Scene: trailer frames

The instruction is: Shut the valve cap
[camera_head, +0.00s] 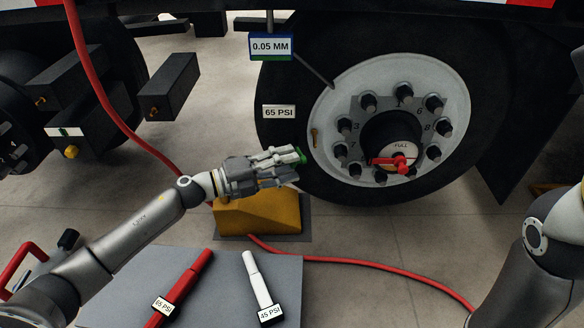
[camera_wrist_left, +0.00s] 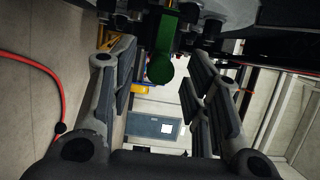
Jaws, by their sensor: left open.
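A green part that looks like the valve cap (camera_head: 302,155) shows just past the fingertips of my left gripper (camera_head: 293,165), beside the wheel rim (camera_head: 323,112). In the left wrist view the green part (camera_wrist_left: 160,66) has a rounded end and stands between the spread fingers of my left gripper (camera_wrist_left: 158,78), near the wheel. My left gripper is open; whether a finger touches the green part I cannot tell. A brass stem (camera_head: 315,138) shows on the rim. My right arm enters at the right edge, its gripper out of view.
A yellow wheel chock (camera_head: 258,215) lies below my left gripper. A grey table (camera_head: 225,290) holds a red gauge (camera_head: 182,286) and a white gauge (camera_head: 258,282). A red hose (camera_head: 370,262) crosses the floor. A red-handled hub part (camera_head: 390,161) sits at the wheel's centre.

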